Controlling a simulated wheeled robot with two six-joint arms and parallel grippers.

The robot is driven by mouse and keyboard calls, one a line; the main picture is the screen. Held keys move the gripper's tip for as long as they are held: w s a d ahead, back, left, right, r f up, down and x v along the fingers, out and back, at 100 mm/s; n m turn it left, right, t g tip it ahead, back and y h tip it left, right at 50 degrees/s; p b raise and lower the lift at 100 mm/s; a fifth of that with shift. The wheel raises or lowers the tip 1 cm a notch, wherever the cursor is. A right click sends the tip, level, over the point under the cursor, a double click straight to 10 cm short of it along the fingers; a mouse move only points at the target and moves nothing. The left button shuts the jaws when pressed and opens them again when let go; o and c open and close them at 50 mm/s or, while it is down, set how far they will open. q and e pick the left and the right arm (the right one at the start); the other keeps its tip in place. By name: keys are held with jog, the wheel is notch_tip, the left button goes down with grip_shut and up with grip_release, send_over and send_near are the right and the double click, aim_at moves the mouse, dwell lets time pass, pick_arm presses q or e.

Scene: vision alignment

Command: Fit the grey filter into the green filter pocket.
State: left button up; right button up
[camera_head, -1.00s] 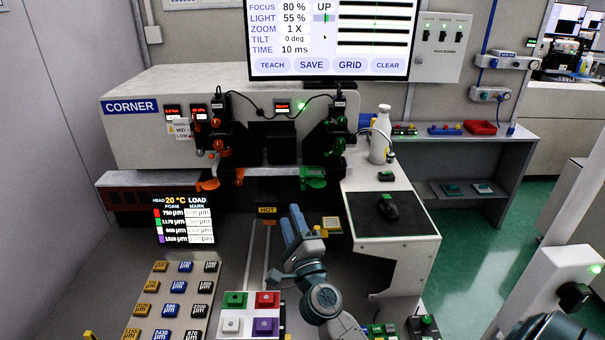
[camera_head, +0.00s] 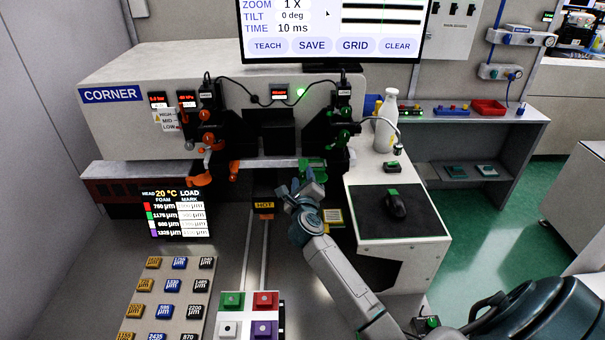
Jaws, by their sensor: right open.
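A green holder (camera_head: 313,167) sits low on the right-hand black unit at the front of the machine; it looks like the green filter pocket, though its opening cannot be made out. My right gripper (camera_head: 303,196), with blue-grey fingers, is open just below and in front of this holder and partly overlaps it in the picture. I see nothing held between its fingers. I cannot make out the grey filter; it may be hidden or too small to tell. My left gripper is not in view.
A small yellow-edged block (camera_head: 333,217) lies right of my right gripper. An orange holder (camera_head: 200,180) hangs on the left unit. A colored button block (camera_head: 248,314) is in front.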

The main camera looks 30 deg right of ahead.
jog(key=shift+w+d+r, duration=0.15)
jog(key=shift+w+d, duration=0.05)
jog(key=shift+w, duration=0.1)
jog(key=shift+r, duration=0.2)
jog(key=shift+w, duration=0.1)
jog(key=shift+d+f, duration=0.1)
jog(key=shift+f, duration=0.05)
